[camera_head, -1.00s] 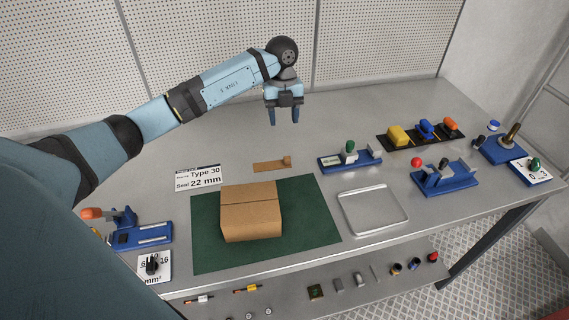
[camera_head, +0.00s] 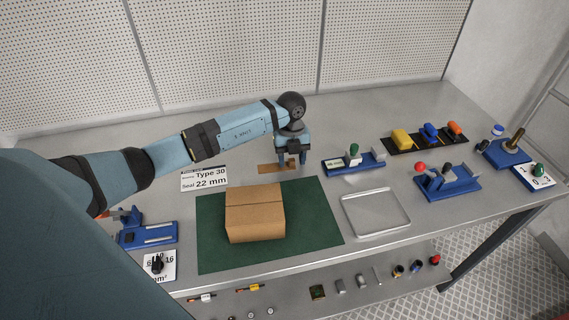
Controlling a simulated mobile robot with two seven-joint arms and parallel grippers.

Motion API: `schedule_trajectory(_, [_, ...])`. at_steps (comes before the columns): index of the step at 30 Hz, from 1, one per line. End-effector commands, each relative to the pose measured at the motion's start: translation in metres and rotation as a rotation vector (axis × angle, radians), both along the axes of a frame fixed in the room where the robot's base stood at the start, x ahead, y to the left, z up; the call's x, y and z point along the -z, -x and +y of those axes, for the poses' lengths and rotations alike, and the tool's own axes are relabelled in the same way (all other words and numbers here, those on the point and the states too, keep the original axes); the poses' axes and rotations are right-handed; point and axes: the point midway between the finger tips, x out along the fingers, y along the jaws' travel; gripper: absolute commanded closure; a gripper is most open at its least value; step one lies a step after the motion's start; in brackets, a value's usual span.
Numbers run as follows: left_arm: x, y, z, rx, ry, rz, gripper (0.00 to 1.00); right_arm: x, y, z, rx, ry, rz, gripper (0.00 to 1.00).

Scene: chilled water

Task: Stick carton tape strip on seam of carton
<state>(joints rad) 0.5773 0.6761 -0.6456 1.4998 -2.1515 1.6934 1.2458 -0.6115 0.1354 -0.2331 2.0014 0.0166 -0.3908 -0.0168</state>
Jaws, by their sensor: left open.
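The brown carton (camera_head: 255,222) sits closed on the green mat (camera_head: 315,235), with a seam line across its top. The tan tape strip (camera_head: 270,169) lies flat on the table behind the mat. My left gripper (camera_head: 291,162) points down at the right end of the strip, its fingers open and partly covering that end. I cannot tell whether the fingers touch the strip. My right gripper is not in view.
A printed card (camera_head: 204,179) lies left of the strip. A blue fixture with a green knob (camera_head: 353,158) stands close to the right of my gripper. More blue fixtures stand at the far right and front left.

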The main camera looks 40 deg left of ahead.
Motion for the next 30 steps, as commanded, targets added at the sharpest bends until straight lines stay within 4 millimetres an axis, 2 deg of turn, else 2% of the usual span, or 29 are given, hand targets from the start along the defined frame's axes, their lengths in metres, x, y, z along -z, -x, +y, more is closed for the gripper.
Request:
schedule_trajectory(4, [0.000,0.000,0.000,0.000,-0.001,-0.001,0.49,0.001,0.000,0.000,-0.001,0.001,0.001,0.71])
schedule_trajectory(5, [0.000,0.000,0.000,0.000,-0.001,-0.001,0.54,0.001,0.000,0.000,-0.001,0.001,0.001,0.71])
schedule_trajectory(11, [0.000,0.000,0.001,-0.001,-0.001,-0.001,0.99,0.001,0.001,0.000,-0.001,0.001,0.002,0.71])
schedule_trajectory(23, [-0.005,0.000,0.001,-0.001,-0.001,-0.001,1.00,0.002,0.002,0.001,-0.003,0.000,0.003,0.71])
schedule_trajectory(26, [-0.013,-0.001,0.001,-0.001,-0.002,-0.001,1.00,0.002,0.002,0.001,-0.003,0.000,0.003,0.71])
schedule_trajectory(30, [-0.037,-0.001,0.001,0.000,-0.001,-0.004,1.00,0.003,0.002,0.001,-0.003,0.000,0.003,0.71])
